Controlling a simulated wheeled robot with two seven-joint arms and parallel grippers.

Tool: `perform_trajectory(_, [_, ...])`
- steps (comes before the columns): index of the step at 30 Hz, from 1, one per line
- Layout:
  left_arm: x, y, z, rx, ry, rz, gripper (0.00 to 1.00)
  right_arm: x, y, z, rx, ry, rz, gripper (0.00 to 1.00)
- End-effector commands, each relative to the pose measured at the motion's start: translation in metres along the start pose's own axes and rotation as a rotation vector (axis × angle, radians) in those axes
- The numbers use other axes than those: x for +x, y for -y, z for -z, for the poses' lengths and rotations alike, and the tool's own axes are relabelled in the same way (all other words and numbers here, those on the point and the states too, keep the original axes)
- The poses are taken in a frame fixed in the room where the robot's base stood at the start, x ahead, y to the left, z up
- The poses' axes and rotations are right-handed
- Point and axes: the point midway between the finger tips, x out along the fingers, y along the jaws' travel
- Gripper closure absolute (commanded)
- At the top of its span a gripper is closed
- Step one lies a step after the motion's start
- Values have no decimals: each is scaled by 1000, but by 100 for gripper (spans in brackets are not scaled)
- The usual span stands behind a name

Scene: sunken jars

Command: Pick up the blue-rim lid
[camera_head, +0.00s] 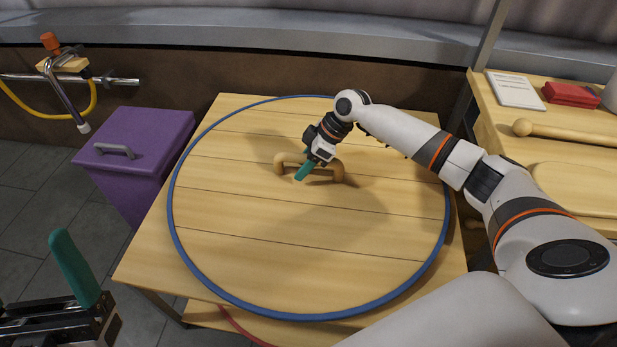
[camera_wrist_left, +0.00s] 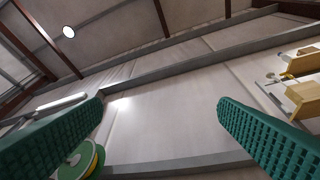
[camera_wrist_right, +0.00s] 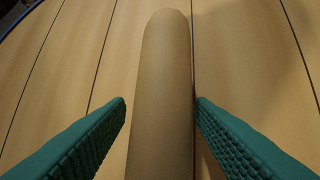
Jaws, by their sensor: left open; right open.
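The blue-rim lid (camera_head: 240,228) is a large round wooden plank disc with a blue edge, lying flat on a wooden table. A wooden bar handle (camera_head: 336,170) stands at its upper middle. My right gripper (camera_head: 302,174) reaches down over the handle, which is partly hidden behind it. In the right wrist view the handle (camera_wrist_right: 163,90) lies between the two green fingers, with a gap on each side. The right gripper is open. My left gripper (camera_head: 88,285) is at the lower left, away from the lid; its fingers are apart and empty in the left wrist view (camera_wrist_left: 160,115).
A purple bin (camera_head: 140,150) with a grey handle stands left of the table. A tap with a yellow hose (camera_head: 45,115) is behind it. At the right, a side table holds a white notebook (camera_head: 516,90), a red item (camera_head: 571,94) and a wooden rod (camera_head: 560,133).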

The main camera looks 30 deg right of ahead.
Motion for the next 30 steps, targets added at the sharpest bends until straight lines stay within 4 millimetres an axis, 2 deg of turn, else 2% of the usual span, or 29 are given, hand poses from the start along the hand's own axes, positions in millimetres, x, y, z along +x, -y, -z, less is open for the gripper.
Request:
perform_trajectory(4, [0, 0, 0, 0, -1, 0, 17, 0, 0, 0, 0, 0, 0, 53])
perform_trajectory(12, [0, 0, 0, 0, -2, 0, 17, 0, 0, 0, 0, 0, 0, 97])
perform_trajectory(13, [0, 0, 0, 0, -2, 0, 17, 0, 0, 0, -1, 0, 0, 100])
perform_trajectory(26, [2, 0, 1, 1, -13, 0, 17, -6, 0, -5, -5, 8, 4, 100])
perform_trajectory(30, [2, -2, 16, 5, -108, -4, 17, -14, -1, -10, -5, 8, 4, 100])
